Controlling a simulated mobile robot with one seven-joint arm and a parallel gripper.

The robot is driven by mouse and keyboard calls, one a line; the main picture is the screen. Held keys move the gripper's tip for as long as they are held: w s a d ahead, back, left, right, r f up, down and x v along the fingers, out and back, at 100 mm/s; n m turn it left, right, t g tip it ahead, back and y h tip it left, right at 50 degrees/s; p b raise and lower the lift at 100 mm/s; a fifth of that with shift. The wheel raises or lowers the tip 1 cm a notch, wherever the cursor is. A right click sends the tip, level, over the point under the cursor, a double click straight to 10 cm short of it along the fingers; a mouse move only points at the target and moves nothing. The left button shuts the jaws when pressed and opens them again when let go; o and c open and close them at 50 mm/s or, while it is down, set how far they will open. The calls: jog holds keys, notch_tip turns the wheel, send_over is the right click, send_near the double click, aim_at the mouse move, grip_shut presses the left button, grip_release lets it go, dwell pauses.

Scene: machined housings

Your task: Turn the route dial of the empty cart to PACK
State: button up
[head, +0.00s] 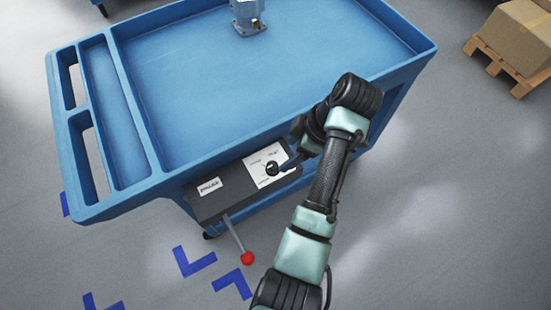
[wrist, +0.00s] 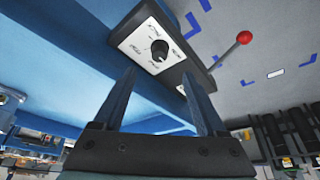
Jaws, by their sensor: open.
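The blue cart (head: 215,75) fills much of the head view, and a grey-blue metal housing (head: 248,17) stands in its tray near the far side. A dark control box on the cart's near side carries a white dial plate (head: 258,158) with a black round route dial (head: 271,168). The dial also shows in the wrist view (wrist: 159,50), just beyond the fingertips and between their lines.
A lever with a red knob (head: 247,258) sticks out below the box, left of my arm; it also shows in the wrist view (wrist: 244,37). Blue floor marks (head: 194,262) lie near the cart. A pallet with a cardboard box (head: 520,35) stands at far right.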

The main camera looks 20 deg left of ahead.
aim_at(274, 166)
jog(key=x, duration=0.9)
jog(key=shift+a+f, duration=0.2)
jog(key=shift+f, duration=0.1)
jog(key=shift+c, duration=0.3)
grip_shut()
